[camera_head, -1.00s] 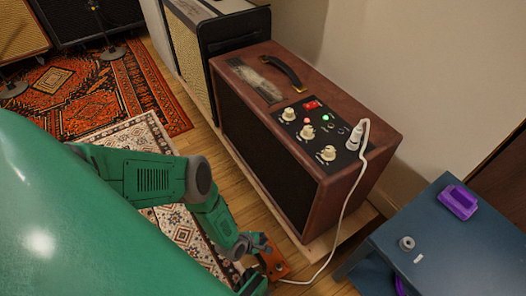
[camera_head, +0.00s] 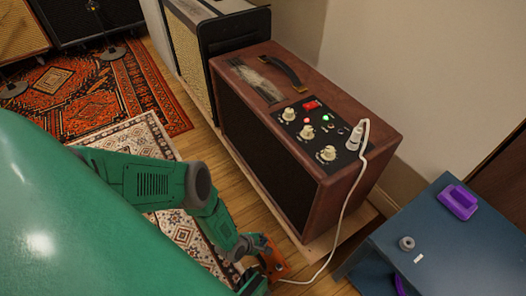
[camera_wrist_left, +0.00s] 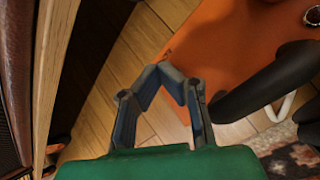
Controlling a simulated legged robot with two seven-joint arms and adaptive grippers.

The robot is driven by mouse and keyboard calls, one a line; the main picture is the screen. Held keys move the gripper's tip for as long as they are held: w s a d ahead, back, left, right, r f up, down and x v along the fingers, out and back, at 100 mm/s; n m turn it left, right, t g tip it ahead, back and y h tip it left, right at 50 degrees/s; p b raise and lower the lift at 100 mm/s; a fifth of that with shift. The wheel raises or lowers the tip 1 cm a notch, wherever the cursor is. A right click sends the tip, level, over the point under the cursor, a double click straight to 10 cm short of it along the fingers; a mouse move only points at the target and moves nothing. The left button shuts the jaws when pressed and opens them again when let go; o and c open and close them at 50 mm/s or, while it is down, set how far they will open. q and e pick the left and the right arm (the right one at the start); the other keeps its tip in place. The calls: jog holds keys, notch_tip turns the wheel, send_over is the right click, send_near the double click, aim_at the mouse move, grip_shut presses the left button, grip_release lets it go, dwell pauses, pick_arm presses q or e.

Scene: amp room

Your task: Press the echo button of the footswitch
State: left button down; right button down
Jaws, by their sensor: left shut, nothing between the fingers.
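The orange footswitch (camera_head: 276,264) lies on the floor in front of the brown amp, mostly hidden by my arm in the head view. In the left wrist view the orange footswitch (camera_wrist_left: 222,45) fills the upper right, with a metal button (camera_wrist_left: 312,16) at the right edge. I cannot read a label on it. My left gripper (camera_head: 264,246) is at the footswitch; in the wrist view the gripper (camera_wrist_left: 172,72) has its fingertips together, empty, over the footswitch's edge. I cannot tell whether they touch it. My right gripper is not in view.
A black cable plug (camera_wrist_left: 272,80) crosses the footswitch's right side. The brown amp (camera_head: 270,150) stands beside the arm, with a white cable (camera_head: 347,204) running to the floor. A blue table (camera_head: 440,250) is at the right. Rugs (camera_head: 75,95) cover the left floor.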

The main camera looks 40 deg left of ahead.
pick_arm(q)
jog(key=shift+r, duration=0.1)
dwell(0.4)
jog(key=shift+r, duration=0.35)
jog(key=r+p, duration=0.1)
jog(key=r, duration=0.1)
jog(key=r+p, duration=0.4)
jog(key=shift+w+d, duration=0.15)
jog(key=shift+w, duration=0.25)
dwell(0.3)
